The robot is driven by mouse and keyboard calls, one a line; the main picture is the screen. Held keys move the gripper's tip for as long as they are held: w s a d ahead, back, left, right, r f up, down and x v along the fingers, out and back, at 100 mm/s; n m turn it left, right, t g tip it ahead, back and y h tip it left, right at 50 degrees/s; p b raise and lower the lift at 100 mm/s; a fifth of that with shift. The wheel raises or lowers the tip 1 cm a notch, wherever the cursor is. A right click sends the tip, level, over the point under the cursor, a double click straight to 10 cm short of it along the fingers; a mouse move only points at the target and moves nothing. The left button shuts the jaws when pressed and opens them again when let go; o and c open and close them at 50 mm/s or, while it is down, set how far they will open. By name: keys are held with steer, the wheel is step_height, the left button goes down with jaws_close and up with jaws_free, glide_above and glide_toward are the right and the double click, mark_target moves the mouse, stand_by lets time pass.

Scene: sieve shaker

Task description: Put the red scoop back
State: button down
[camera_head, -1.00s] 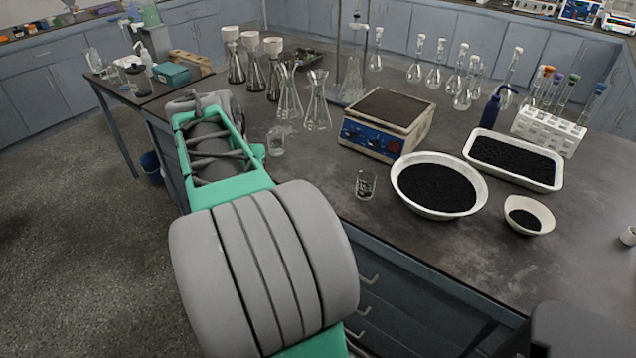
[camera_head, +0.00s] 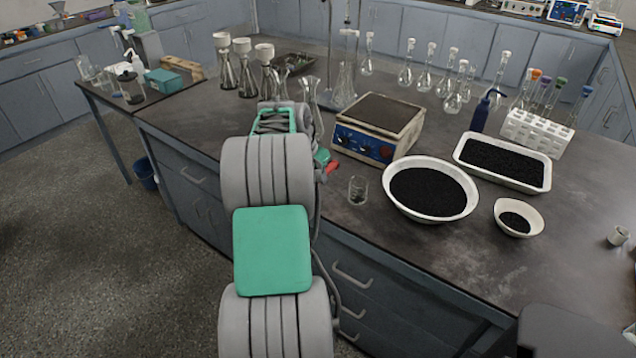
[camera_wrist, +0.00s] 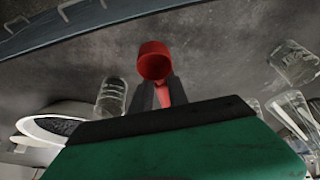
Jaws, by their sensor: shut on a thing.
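The red scoop (camera_wrist: 153,62) shows in the wrist view with its round open mouth facing the camera and its handle between two dark fingers. My gripper (camera_wrist: 157,96) is shut on that handle. In the head view a small red part of the scoop (camera_head: 332,168) shows to the right of my arm, near the front of the bench. It is left of the small glass beaker (camera_head: 358,190) and in front of the blue-and-white balance (camera_head: 378,128). Most of my gripper is hidden behind my arm in the head view. Whether the scoop touches the bench is unclear.
A round bowl of black grains (camera_head: 470,205), a rectangular tray (camera_head: 545,178) and a small bowl (camera_head: 500,223) stand on the right. Several glass flasks (camera_head: 309,100) stand behind my arm. A test-tube rack (camera_head: 537,134) is at the back right.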

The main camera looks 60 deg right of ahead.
mark_target(318, 193)
steer(key=shift+w+d+f, duration=0.15)
steer(key=shift+d+f, duration=0.35)
steer(key=shift+f, duration=1.6)
steer(key=shift+f, duration=0.1)
steer(key=shift+f, duration=0.15)
steer(key=c, duration=1.3)
jaws_free()
